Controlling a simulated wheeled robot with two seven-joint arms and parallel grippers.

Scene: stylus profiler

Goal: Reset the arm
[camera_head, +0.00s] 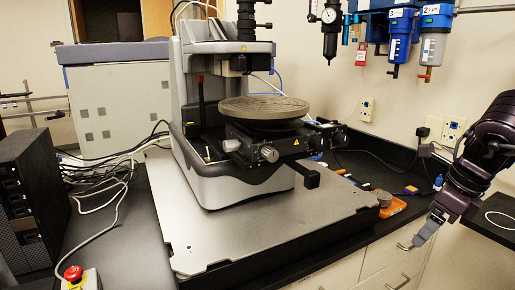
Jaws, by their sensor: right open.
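The stylus profiler (188,95) stands on a grey metal plate in the middle of the view. Its round grey stage (264,107) sits on a black base with knobs, below the dark vertical measuring head (246,62). My right arm comes in from the right edge, dark purple. My right gripper (424,234) is open, low at the right, pointing down and left, in front of the counter's drawer fronts. It is well apart from the profiler and I see nothing in it. My left gripper is out of view.
A black computer tower (30,200) and a red emergency stop button (73,273) stand at left. Loose cables lie behind them. Blue air filters (398,38) hang on the back wall. An orange item (393,207) lies at the plate's right edge. The plate's front (230,236) is clear.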

